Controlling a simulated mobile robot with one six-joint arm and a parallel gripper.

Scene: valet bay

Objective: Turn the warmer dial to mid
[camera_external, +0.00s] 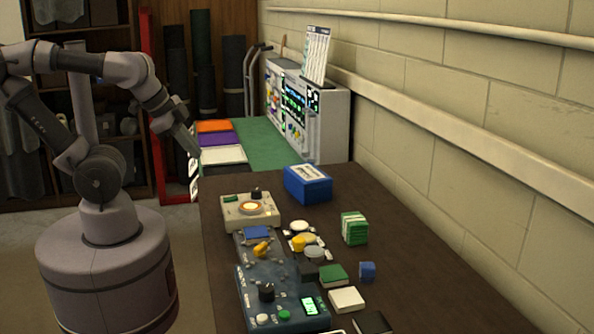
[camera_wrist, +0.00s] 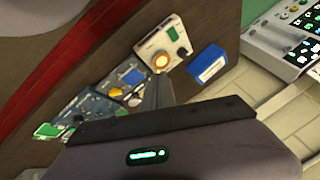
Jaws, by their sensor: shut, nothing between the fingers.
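The warmer (camera_external: 232,216) is a cream box on the dark bench, with a round glowing plate and a small green patch on top. Its black dial (camera_external: 256,192) stands behind the glowing plate; which setting it points to is too small to read. In the wrist view the warmer (camera_wrist: 147,48) lies beyond my fingertips, with the dark dial (camera_wrist: 182,50) near its right edge. My gripper (camera_external: 194,151) is in the air left of and above the warmer, apart from it. In the wrist view the fingers (camera_wrist: 158,80) are shut and empty.
A blue box (camera_external: 307,186) stands right of the warmer. Blue-grey devices with knobs (camera_external: 268,295) fill the bench's near left, with small blocks and discs beside them. A green-topped table with a control panel (camera_external: 303,110) is behind. The bench's right side is mostly clear.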

